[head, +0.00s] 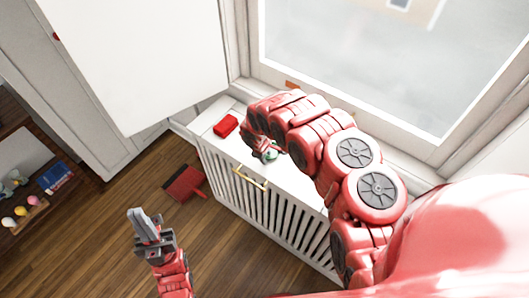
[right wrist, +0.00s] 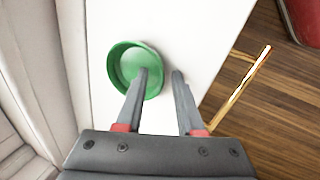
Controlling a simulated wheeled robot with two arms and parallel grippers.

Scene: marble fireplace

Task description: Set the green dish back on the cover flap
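The green dish (right wrist: 120,66) is round and shallow. It lies on, or just above, the white top of the slatted cover, which I take as the cover flap (right wrist: 208,30); I cannot tell if they touch. In the head view only a bit of the dish (head: 271,155) shows by my right gripper (head: 265,151). In the right wrist view my right gripper (right wrist: 160,72) is open. One fingertip overlaps the dish's right part, the other is outside its rim over white surface. Grip contact is unclear. My left gripper (head: 144,216) hangs over the floor, away from the dish, apparently empty.
A red block (head: 226,125) lies on the cover's left end. A brass handle (head: 250,178) sticks out at the cover's front edge. A red dustpan-like thing (head: 184,183) is on the wooden floor. The window (head: 370,60) is behind. A low shelf (head: 28,215) with small items stands left.

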